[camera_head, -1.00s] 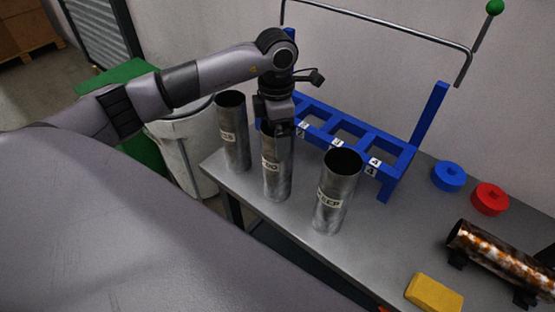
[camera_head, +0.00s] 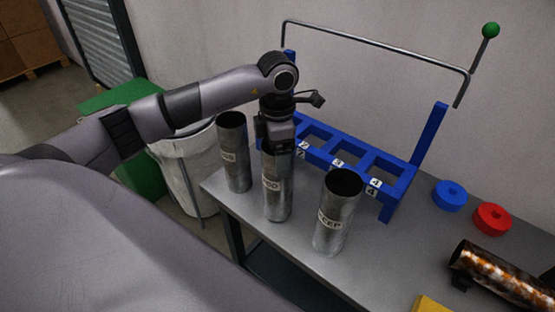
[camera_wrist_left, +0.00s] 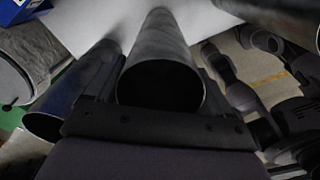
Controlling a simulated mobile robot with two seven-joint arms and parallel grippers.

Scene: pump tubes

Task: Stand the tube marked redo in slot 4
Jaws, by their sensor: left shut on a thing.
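The middle metal tube (camera_head: 277,202) stands upright on the bench, its partly hidden label looking like the end of "REDO". My left gripper (camera_head: 276,142) is at its upper end and shut on it. In the left wrist view the tube (camera_wrist_left: 160,50) lies between the fingers of the left gripper (camera_wrist_left: 162,90), its dark open mouth facing me. The blue rack (camera_head: 397,196) stands behind the tubes. Slot 4 is the right-hand opening, by the "4" tags (camera_head: 375,182), and looks empty. My right gripper is out of view.
A tube (camera_head: 234,165) stands left of the held one and a tube marked "KEEP" (camera_head: 335,225) stands right. A metal bar (camera_head: 375,42) arches over the rack. Blue (camera_head: 449,196) and red (camera_head: 491,219) rings and a rusty tube (camera_head: 505,277) lie at right.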

